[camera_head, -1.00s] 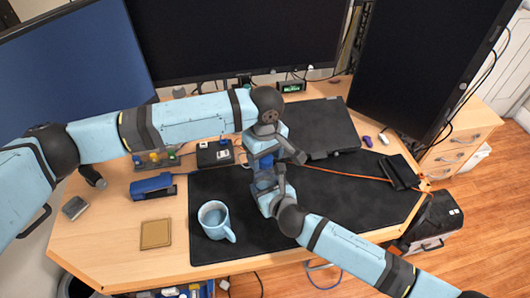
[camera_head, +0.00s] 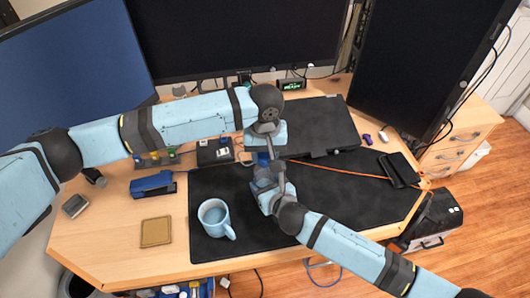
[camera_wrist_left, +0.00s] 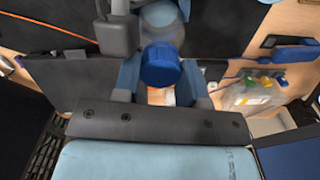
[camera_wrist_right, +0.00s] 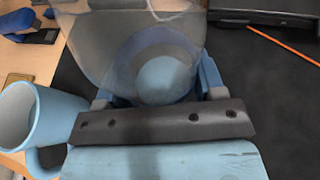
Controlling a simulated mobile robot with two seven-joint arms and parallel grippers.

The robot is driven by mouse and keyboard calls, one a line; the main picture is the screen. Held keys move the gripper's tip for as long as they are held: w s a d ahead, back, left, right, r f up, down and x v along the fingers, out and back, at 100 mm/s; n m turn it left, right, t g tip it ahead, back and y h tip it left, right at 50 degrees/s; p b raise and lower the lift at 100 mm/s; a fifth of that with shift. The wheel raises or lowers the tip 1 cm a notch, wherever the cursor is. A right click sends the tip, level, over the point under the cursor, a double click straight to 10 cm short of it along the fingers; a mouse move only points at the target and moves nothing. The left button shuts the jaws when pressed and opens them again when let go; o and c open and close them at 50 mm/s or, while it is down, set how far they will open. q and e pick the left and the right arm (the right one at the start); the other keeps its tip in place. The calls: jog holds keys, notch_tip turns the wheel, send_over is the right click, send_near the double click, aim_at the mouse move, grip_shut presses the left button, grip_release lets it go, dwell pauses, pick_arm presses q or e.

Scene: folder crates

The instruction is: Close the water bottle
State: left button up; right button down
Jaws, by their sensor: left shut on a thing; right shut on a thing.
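The water bottle (camera_head: 265,174) is clear and stands over the black desk mat, partly hidden by my grippers. Its see-through body fills the top of the right wrist view (camera_wrist_right: 140,35). My right gripper (camera_wrist_right: 155,85) is shut around the bottle's body. The blue cap (camera_wrist_left: 160,66) sits between the fingers of my left gripper (camera_wrist_left: 160,80), which is shut on it. In the head view the left gripper (camera_head: 263,152) is above the right one (camera_head: 272,186), with the cap at the bottle's top. I cannot tell whether the cap is seated on the neck.
A light blue mug (camera_head: 214,218) stands on the mat (camera_head: 340,205) left of my right gripper. A blue stapler (camera_head: 153,184) and a tan coaster (camera_head: 156,232) lie on the left. A closed laptop (camera_head: 315,125) lies behind, with monitors around. The mat's right side is mostly clear.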

pick_arm(q)
jog(key=o, duration=1)
jog(key=shift+r, duration=2.25)
jog(key=shift+r, duration=0.1)
jog(key=shift+c, duration=0.3)
